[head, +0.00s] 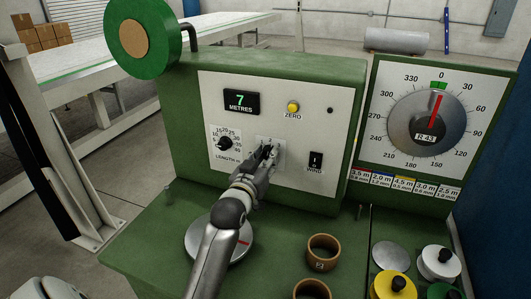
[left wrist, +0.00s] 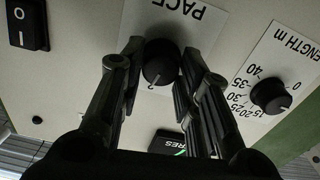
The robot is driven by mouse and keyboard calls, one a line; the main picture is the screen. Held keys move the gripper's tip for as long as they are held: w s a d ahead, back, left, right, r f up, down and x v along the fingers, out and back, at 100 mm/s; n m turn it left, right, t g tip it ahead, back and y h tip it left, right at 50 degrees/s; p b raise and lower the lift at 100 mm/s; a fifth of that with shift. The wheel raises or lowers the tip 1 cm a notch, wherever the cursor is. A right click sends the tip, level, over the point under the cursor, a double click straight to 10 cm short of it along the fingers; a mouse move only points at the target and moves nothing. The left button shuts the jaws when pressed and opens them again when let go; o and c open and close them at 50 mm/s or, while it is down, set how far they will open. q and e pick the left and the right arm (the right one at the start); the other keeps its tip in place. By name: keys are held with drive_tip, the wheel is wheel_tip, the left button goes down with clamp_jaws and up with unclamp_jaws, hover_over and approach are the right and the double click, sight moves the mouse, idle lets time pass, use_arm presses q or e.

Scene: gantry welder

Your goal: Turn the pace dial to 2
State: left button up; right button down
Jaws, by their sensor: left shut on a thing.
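The pace dial is a black round knob (left wrist: 161,62) on a white plate marked PACE (left wrist: 180,12), which appears upside down in the left wrist view. In the head view the plate (head: 279,146) is on the machine's white panel, and the knob is mostly hidden by my gripper. My left gripper (head: 267,152) is at the dial, with one finger on each side of the knob, shut on it. My right gripper is not in view.
The length dial (head: 225,143) is left of the pace dial, the wind switch (head: 316,162) right. A large angle dial (head: 424,120) stands right.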

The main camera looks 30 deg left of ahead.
use_arm(q)
drive_tip(key=shift+n+p, duration=0.6)
drive_tip(key=shift+n, duration=0.6)
drive_tip(key=o, duration=1)
drive_tip(key=shift+s, duration=0.15)
drive_tip(key=v, duration=1.1)
drive_tip(key=shift+s, duration=0.4)
